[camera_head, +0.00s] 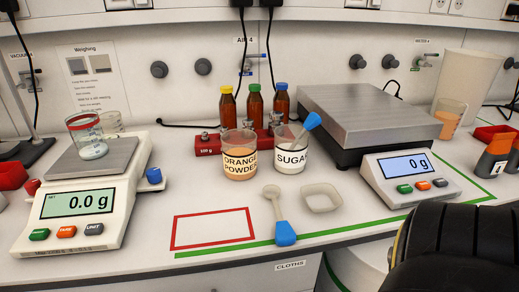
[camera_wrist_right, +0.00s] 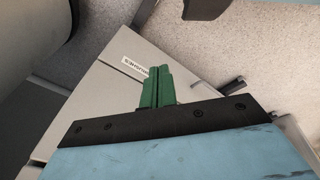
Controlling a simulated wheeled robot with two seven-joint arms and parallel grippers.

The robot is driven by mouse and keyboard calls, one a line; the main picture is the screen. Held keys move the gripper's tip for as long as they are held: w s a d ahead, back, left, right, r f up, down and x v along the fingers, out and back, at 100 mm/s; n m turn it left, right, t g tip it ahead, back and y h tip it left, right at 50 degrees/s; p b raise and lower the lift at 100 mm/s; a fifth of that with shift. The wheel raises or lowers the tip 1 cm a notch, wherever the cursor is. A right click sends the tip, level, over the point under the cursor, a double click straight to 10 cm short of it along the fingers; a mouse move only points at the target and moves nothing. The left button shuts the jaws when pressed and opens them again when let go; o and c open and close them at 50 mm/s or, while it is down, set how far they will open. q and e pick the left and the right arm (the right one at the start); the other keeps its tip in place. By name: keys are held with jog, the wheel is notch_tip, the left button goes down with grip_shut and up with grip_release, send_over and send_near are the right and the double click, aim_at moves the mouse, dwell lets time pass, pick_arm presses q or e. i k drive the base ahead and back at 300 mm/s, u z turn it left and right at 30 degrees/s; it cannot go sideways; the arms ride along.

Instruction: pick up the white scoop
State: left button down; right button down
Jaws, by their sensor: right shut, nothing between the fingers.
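The white scoop (camera_head: 274,203) lies on the bench front, its blue handle end pointing toward the front edge. It lies just right of a red outlined rectangle and left of a small white weighing dish (camera_head: 321,198). A second blue-handled scoop (camera_head: 311,122) stands tilted in the sugar beaker (camera_head: 290,158). My right gripper (camera_wrist_right: 155,70) shows in the right wrist view with its green fingers shut and empty, over the floor and a cabinet front, away from the scoop. My left gripper is not in view.
The orange powder beaker (camera_head: 239,163) stands behind the scoop. A balance (camera_head: 77,204) is at left, and a scale platform (camera_head: 365,105) with its display (camera_head: 411,178) at right. My dark right arm part covers the bottom right corner. The red rectangle (camera_head: 213,229) is empty.

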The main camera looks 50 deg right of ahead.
aim_at(284, 235)
jog(key=z, duration=1.45)
